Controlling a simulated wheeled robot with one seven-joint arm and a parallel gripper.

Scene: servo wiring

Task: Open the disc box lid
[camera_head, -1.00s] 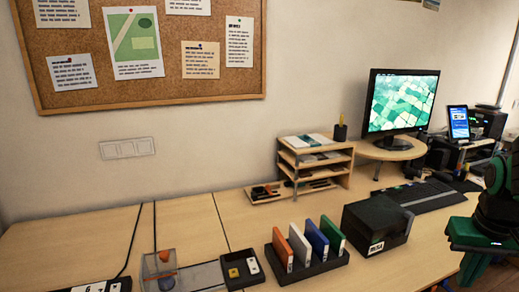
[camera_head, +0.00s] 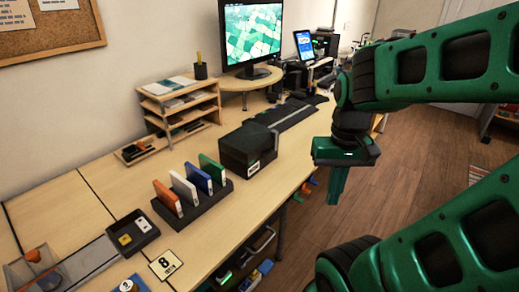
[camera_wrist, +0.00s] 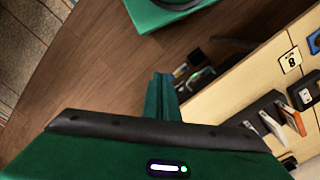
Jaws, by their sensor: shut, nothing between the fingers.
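The disc box looks to be the black box (camera_head: 248,147) with a small white label, standing on the desk right of the case rack in the head view. Its lid looks closed. My gripper (camera_head: 338,186) hangs to the right of the box, beyond the desk's front edge and over the floor, pointing down. It is shut and empty, clearly apart from the box. Its fingers (camera_wrist: 161,96) show together in the wrist view, over the wooden floor. I cannot surely pick out the disc box in the wrist view.
A black rack (camera_head: 207,203) holds orange, white, blue and green cases left of the box. A keyboard (camera_head: 282,116) lies behind it, near the monitor (camera_head: 253,32). A wooden shelf (camera_head: 180,110) stands at the wall. An open drawer (camera_head: 246,262) shows below the desk.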

